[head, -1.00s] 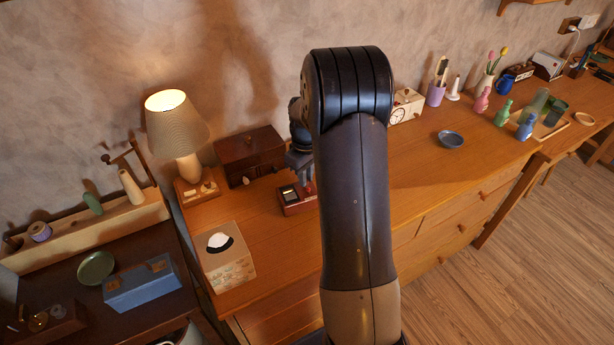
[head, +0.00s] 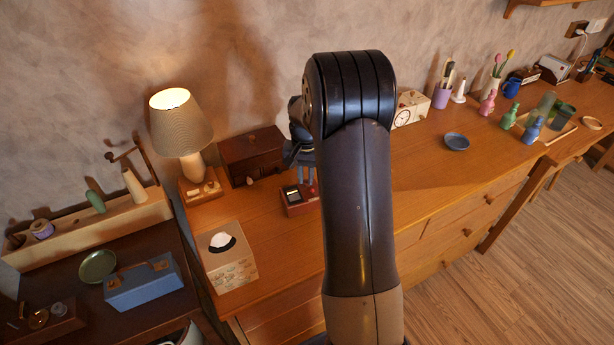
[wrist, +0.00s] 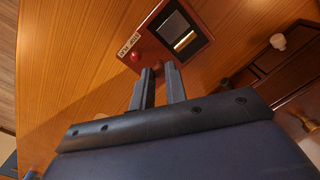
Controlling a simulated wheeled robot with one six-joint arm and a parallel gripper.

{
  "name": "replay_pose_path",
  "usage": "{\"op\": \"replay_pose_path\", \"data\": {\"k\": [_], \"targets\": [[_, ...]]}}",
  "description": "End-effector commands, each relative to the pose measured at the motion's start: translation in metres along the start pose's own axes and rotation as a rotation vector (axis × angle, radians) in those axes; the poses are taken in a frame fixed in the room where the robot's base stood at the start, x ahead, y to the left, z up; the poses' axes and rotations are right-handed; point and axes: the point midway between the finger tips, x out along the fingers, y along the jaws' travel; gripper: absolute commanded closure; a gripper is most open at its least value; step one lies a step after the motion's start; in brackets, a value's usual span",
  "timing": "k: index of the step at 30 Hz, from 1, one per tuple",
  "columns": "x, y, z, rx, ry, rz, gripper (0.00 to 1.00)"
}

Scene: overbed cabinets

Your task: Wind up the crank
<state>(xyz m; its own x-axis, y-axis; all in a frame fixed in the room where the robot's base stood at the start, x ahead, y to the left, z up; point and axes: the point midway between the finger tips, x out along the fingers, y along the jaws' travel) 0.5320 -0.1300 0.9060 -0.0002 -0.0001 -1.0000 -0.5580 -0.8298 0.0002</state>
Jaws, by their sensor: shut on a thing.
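A small red box (head: 297,206) with a dark-framed window stands on the wooden desk, below my gripper. In the wrist view, the box (wrist: 150,46) shows a brass cylinder in its window, a small label and a round red knob (wrist: 135,56). My gripper (wrist: 159,68) points down at the side of the box, its two fingers close together with a narrow gap. It is shut on the crank, which is mostly hidden between and behind the fingertips. In the head view, my gripper (head: 307,182) is just above the box's right end, partly covered by my arm.
A dark wooden chest (head: 252,155) stands behind the box. A lit lamp (head: 182,130) and a tissue box (head: 226,262) are to the left. The desk's middle right is clear.

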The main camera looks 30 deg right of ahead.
Motion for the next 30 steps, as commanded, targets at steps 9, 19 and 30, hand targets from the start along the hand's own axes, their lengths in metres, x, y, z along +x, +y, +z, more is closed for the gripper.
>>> {"op": "replay_pose_path", "data": {"k": [9,19,30], "targets": [[-0.0003,-0.0033,-0.0025,0.299,0.001,0.0,1.0],[-0.0005,-0.0056,-0.0058,0.612,0.001,-0.001,1.0],[-0.0007,-0.0069,-0.0101,0.964,0.001,-0.001,1.0]]}}
